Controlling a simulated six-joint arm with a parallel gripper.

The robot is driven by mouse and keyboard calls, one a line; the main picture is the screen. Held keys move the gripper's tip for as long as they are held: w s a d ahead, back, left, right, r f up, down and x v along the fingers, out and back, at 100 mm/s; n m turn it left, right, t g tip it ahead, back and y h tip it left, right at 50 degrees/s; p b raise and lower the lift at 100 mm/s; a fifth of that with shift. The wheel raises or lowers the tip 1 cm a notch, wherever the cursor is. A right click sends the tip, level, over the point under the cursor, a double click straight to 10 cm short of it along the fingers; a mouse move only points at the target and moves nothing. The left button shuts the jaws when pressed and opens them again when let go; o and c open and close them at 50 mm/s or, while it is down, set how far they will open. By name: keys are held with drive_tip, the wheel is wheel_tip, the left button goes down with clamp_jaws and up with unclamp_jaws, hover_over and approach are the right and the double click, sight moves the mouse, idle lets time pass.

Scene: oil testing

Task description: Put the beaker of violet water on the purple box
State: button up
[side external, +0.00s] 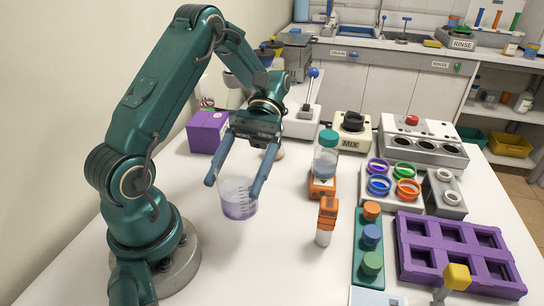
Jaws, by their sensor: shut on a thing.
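My gripper (237,184) is shut on the beaker of violet water (239,206), with one finger on each side of it. The beaker is clear, with markings on its wall and violet liquid in its lower part. It looks upright or only slightly tilted. It seems held above the white table, though its exact height is hard to tell. The purple box (205,134) stands on the table behind and to the left of the beaker, close beside my arm. Its right part is partly hidden by my gripper.
A bottle with a teal cap (326,153) stands on an orange base right of my gripper. Nearer is an orange-topped vial (326,220). A MIX device (352,131), a coloured-ring rack (392,182) and a purple rack (408,262) fill the right.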

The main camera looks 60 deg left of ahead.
drive_tip(key=s+a+m+g+y, duration=0.1)
drive_tip(key=s+a+m+y, duration=0.1)
drive_tip(key=a+m+y, duration=0.6)
drive_tip(key=s+a+m+g+y, duration=0.1)
drive_tip(key=s+a+m+y, duration=0.25)
drive_tip(key=a+y, duration=0.4)
drive_tip(key=a+r+m+t+y, duration=0.5)
drive_tip(key=a+r+m, duration=0.2)
drive_tip(key=a+r, duration=0.8)
drive_tip(key=shift+g+h, duration=0.3)
drive_tip(key=shift+h, duration=0.05)
drive_tip(key=shift+w+a+f, duration=0.25)
drive_tip(key=shift+w+f, duration=1.5)
drive_tip(key=shift+f, duration=0.4)
drive_tip(key=shift+w+a+f, duration=0.2)
drive_tip(key=shift+w+f, duration=1.5)
drive_tip(key=shift+f, duration=0.4)
drive_tip(key=shift+w+a+f, duration=0.25)
drive_tip(key=shift+w+f, duration=1.5)
drive_tip(key=shift+f, duration=0.4)
